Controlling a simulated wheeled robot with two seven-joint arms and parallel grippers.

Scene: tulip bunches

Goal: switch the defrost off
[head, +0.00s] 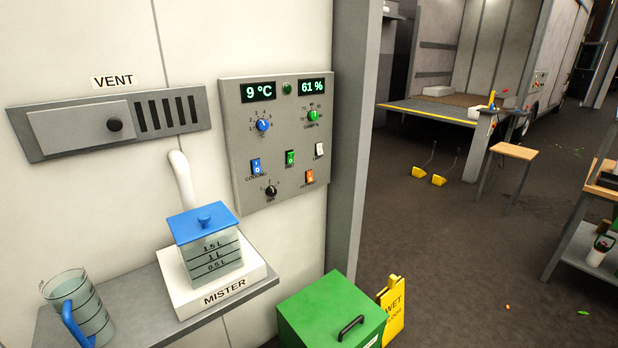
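The grey control panel (242,182) is on the white wall. An orange rocker switch (310,176) sits at its lower right; the small label under it is hard to read but looks like the defrost one. I cannot tell clearly which way this rocker is tipped. Above it is a white switch (319,150), to its left a green switch (290,158), and further left a blue switch (256,167) labelled cooling. Neither of my grippers is in view.
Below the panel stand a mister (215,283) with a blue-lidded tank (205,258) on a shelf (150,335), a jug (88,310) and a green box (320,305). A yellow wet-floor sign (393,312) stands beside the box. The panel's front looks unobstructed.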

